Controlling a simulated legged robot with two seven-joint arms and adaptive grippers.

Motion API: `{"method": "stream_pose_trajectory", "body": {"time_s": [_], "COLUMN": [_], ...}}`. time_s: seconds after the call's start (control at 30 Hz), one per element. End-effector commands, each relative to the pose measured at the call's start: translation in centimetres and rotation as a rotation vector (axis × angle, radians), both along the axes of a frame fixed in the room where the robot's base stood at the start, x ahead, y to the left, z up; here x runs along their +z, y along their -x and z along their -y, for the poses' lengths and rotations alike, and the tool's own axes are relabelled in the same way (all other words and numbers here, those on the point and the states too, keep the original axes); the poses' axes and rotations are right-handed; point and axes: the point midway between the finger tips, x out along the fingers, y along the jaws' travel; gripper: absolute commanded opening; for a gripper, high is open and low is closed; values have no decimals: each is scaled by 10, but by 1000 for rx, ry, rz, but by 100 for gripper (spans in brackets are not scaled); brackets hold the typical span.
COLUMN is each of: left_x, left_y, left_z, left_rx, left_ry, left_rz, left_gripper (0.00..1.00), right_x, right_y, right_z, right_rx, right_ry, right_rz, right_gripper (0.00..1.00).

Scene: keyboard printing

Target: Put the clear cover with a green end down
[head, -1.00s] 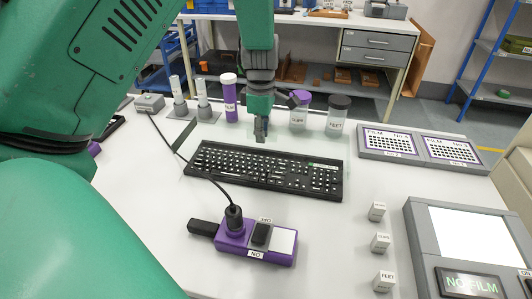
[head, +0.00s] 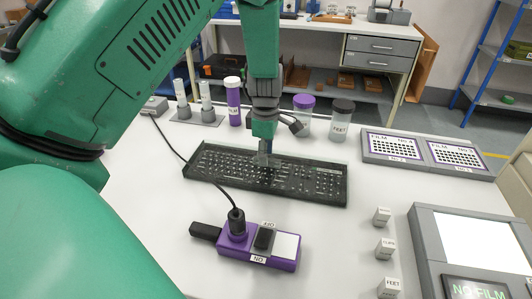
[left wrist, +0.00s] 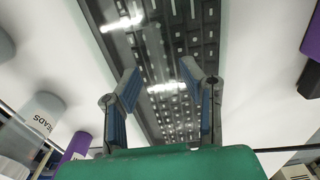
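The black keyboard (head: 215,165) lies on the white table. A clear glossy layer, seemingly the cover (head: 315,180), lies over it and greys its keys. It also shows as bright reflections over the keys in the left wrist view (left wrist: 165,87). I cannot make out its green end or whether it touches the keys. My left gripper (head: 264,155) is just above the keyboard's middle, pointing down. In the left wrist view its two fingers (left wrist: 160,78) are apart, with keyboard visible between them and nothing clearly gripped. My right gripper is not in view.
Behind the keyboard stand a purple film tube (head: 233,103), a purple-lidded jar (head: 303,115) and a black-lidded jar (head: 340,122). A purple device (head: 258,245) with a cable is in front. Film panels (head: 425,153) and a grey screen unit (head: 470,250) are at the right.

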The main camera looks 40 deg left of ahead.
Motion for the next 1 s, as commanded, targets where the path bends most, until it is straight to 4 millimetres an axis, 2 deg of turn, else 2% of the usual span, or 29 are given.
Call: {"method": "stream_pose_trajectory", "body": {"time_s": [0.23, 0.33, 0.7, 0.83, 1.0], "left_x": [4, 14, 91, 110, 122], "left_y": [0, -1, -1, -1, -1], "left_z": [2, 0, -1, -1, 0], "left_rx": [-1, -2, -1, -3, -2], "left_ry": [-2, -1, -1, -1, 0], "left_rz": [1, 2, 3, 2, 1], "left_gripper": [35, 35, 35, 35, 35], "right_x": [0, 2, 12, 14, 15], "right_y": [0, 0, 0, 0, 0], "right_z": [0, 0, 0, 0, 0], "right_rx": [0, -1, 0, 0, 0], "right_ry": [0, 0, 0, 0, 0], "right_rz": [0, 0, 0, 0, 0], "right_gripper": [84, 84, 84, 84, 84]}}
